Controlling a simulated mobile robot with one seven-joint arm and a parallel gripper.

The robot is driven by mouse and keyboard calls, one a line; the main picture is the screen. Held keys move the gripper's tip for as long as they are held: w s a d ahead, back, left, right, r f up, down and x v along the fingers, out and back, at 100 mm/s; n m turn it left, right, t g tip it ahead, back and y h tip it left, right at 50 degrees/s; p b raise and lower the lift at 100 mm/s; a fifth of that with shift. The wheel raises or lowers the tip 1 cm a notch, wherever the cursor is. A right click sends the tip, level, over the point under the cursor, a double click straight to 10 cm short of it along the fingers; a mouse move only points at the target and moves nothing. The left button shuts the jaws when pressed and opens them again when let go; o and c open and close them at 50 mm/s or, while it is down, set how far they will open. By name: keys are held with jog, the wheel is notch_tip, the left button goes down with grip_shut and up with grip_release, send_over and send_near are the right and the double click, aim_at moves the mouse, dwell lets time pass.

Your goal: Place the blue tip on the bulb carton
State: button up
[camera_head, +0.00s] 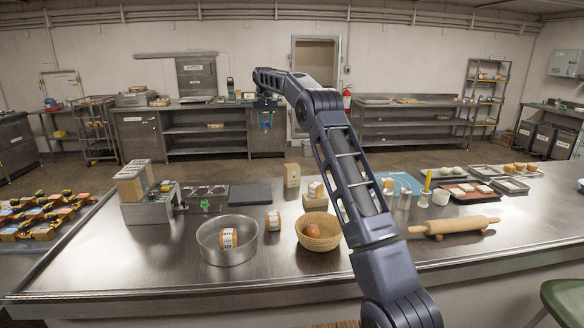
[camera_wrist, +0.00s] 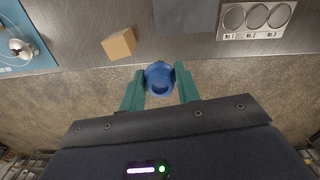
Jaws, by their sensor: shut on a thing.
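My gripper (camera_head: 266,122) is raised beyond the far edge of the steel counter. In the wrist view, its teal fingers (camera_wrist: 160,88) are shut on the blue tip (camera_wrist: 158,76), a round blue piece with a hollow centre. The tip hangs over the floor, apart from the counter. A plain brown carton (camera_head: 292,175) stands upright near the counter's far edge; it also shows in the wrist view (camera_wrist: 119,44), up and left of the tip. It looks like the bulb carton, but its label is too small to read.
A dark slab (camera_head: 250,194) and a tray with three round wells (camera_head: 207,190) lie left of the carton. A metal pan (camera_head: 227,252), a wicker basket (camera_head: 318,242) and a rolling pin (camera_head: 453,227) are nearer. A blue mat (camera_wrist: 12,45) lies on the carton's other side.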

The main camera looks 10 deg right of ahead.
jog(key=r+m, duration=0.2)
send_over(292, 165)
jog(key=f, duration=2)
jog(key=shift+s, duration=0.3)
jog(key=o, duration=0.9)
jog(key=shift+f, duration=0.1)
jog(key=shift+o, duration=0.2)
